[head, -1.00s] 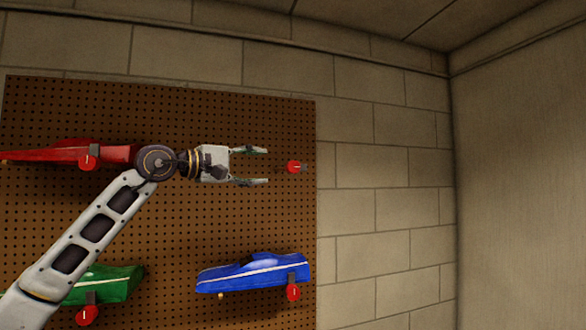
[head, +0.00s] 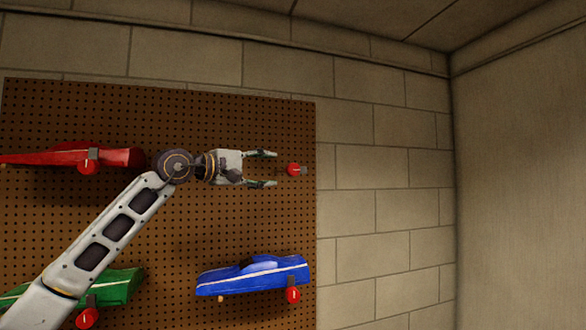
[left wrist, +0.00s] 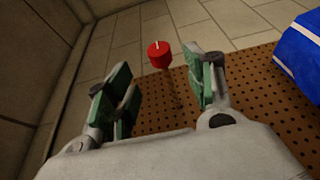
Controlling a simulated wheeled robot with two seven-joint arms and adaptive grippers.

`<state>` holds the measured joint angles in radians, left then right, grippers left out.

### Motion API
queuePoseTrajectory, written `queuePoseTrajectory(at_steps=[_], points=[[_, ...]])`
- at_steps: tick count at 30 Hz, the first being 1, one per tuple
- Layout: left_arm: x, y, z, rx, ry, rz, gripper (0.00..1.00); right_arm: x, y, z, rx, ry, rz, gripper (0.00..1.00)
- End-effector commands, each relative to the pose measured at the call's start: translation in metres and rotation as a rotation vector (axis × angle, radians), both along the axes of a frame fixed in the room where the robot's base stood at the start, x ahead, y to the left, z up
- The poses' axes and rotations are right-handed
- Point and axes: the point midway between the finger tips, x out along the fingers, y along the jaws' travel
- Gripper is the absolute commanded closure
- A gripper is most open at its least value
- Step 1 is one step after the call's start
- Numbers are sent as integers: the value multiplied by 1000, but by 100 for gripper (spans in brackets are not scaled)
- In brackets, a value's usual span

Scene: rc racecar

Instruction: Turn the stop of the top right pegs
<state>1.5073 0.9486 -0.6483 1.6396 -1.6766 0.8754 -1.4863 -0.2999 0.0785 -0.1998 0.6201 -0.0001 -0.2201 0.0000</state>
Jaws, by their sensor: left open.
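The top right peg's stop is a red round knob (head: 293,170) with a white line, near the right edge of the brown pegboard (head: 230,120). A small grey piece shows at its right side. No car hangs at this peg. My left gripper (head: 274,169) is open and empty, just left of the knob, its fingers pointing at it. In the left wrist view, the red knob (left wrist: 159,54) stands beyond the gap between the open fingertips (left wrist: 160,75), with its white line visible. The fingers do not appear to touch it. My right gripper is out of view.
A red car (head: 60,157) hangs at the upper left with its red stop (head: 88,167). A blue car (head: 255,277) hangs below the gripper, and a green car (head: 115,287) at the lower left. The block wall (head: 385,200) right of the board is bare.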

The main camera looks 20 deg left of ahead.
Motion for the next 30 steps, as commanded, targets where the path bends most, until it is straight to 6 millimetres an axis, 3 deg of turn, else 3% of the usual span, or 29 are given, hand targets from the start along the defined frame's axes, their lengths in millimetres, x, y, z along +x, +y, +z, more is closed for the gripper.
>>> queuePoseTrajectory(at_steps=[18, 30], points=[[63, -42, 2, 1, 1, 0, 46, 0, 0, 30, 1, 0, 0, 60], [83, -55, 1, 1, -1, 1, 46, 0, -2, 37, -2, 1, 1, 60]])
